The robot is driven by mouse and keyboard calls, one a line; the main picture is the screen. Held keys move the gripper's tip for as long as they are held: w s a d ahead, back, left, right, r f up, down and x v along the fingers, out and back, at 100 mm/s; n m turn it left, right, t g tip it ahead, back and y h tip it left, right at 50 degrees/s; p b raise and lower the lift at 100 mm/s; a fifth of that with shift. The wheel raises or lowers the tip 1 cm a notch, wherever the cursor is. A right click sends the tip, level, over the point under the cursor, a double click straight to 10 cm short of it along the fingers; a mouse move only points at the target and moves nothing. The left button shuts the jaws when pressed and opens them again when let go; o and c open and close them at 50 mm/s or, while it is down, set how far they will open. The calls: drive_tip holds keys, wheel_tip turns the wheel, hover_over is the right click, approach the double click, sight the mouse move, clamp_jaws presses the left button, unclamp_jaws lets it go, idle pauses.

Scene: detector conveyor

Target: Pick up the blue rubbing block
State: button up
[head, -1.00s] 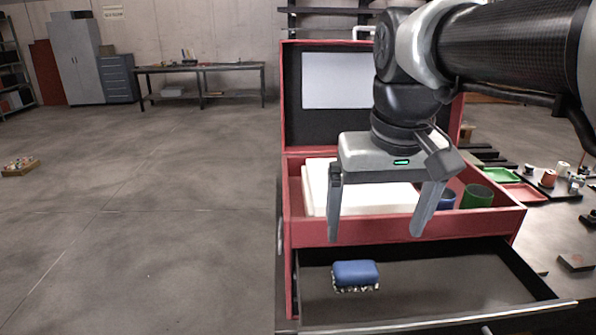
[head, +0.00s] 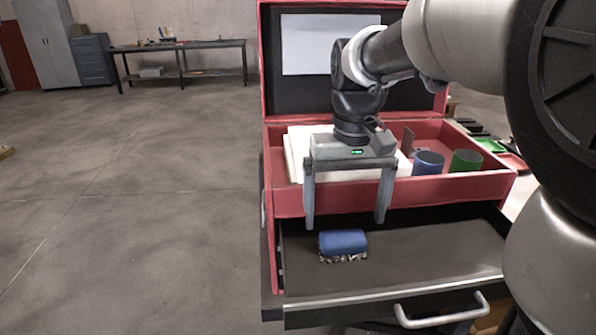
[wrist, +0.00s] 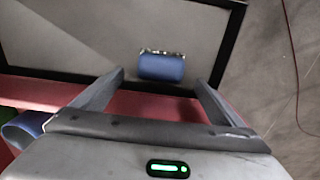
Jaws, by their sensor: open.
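The blue rubbing block (head: 343,241) lies in the open drawer (head: 430,245), near its left end. It has a blue top and a mottled grey-white underside. My gripper (head: 346,222) is open and empty, fingers pointing down, above the drawer and the red front wall of the box. In the wrist view the block (wrist: 161,67) shows beyond the fingertips, roughly between the two fingers of my gripper (wrist: 160,80). The fingers do not touch it.
The red box (head: 300,201) above the drawer holds a white stack (head: 293,150), a blue cup (head: 428,163) and a green cup (head: 466,161). The drawer front has a metal handle (head: 440,316). The rest of the drawer floor is bare.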

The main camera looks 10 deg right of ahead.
sight(343, 235)
drive_tip(key=shift+s+f+b, duration=0.15)
drive_tip(key=shift+f, duration=1.3)
drive_tip(key=shift+s+f+b, duration=0.1)
drive_tip(key=shift+f+b, duration=0.05)
drive_tip(key=shift+f, duration=1.3)
drive_tip(key=c, duration=1.2)
drive_tip(key=shift+r, duration=0.1)
wheel_tip(343, 235, up, 18)
drive_tip(key=p, duration=0.2)
drive_tip(key=shift+p, duration=0.3)
